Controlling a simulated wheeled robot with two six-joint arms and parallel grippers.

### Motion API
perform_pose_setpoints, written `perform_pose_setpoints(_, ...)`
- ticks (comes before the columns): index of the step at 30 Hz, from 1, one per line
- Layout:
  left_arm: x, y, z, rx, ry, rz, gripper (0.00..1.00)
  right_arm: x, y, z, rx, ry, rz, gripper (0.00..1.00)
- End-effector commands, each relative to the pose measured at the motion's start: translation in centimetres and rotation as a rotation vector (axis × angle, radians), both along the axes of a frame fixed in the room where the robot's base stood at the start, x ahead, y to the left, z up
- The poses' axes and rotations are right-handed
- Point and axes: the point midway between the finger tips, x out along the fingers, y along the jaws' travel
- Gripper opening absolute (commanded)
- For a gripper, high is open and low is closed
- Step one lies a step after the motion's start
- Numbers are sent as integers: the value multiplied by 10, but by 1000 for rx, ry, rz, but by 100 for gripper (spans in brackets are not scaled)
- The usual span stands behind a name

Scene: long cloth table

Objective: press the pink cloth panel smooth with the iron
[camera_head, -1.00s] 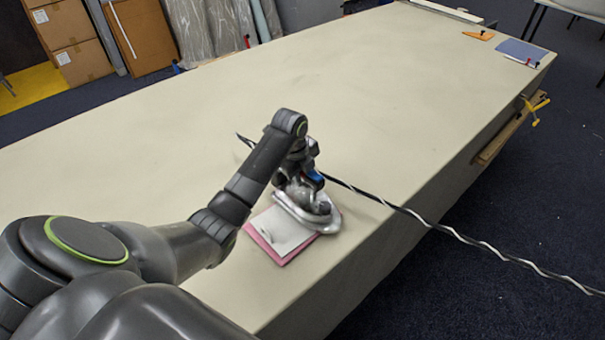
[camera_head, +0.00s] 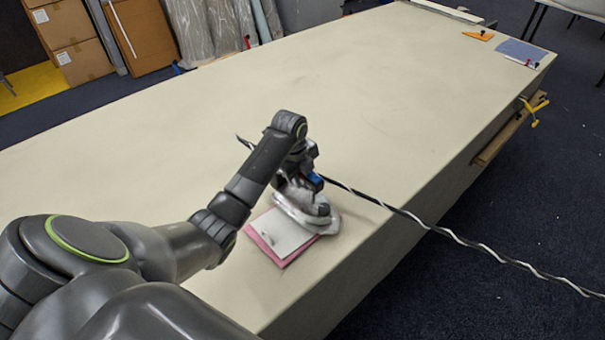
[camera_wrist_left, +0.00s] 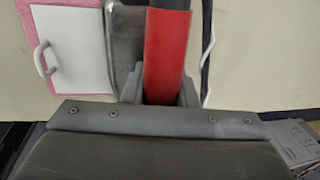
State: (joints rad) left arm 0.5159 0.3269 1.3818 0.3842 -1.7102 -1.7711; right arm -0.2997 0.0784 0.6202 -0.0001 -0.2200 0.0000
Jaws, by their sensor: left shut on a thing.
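The pink cloth panel (camera_head: 268,248) lies near the table's front edge, mostly covered by a white plate (camera_head: 284,230). Its pink edge (camera_wrist_left: 45,22) also shows in the left wrist view, with the white plate (camera_wrist_left: 85,60) and a small white handle on top. The silver iron (camera_head: 288,208) sits at the right side of the panel, overlapping that edge in the picture. My left gripper (camera_head: 312,198) is shut on the iron; in the wrist view a red handle (camera_wrist_left: 167,50) stands between its jaws. The iron's sole is hidden, so contact cannot be told.
A black-and-white twisted cord (camera_head: 455,236) runs from behind the gripper over the table's right edge. The long cloth table (camera_head: 240,100) is mostly clear. An orange piece (camera_head: 478,36) and a blue piece (camera_head: 522,50) lie at its far right; a yellow clamp (camera_head: 536,108) is on the side.

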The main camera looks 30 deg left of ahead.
Motion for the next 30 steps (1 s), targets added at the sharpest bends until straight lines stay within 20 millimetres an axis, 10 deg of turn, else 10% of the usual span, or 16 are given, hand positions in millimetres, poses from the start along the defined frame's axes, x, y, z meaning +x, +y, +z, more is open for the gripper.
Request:
perform_pose_setpoints(13, 5, 0, 47, 2, -19, -4, 0, 0, -2, 43, -2, 0, 1, 36)
perform_pose_setpoints(30, 5, 0, 65, 2, -21, -3, 0, 0, -3, 39, -3, 0, 1, 36)
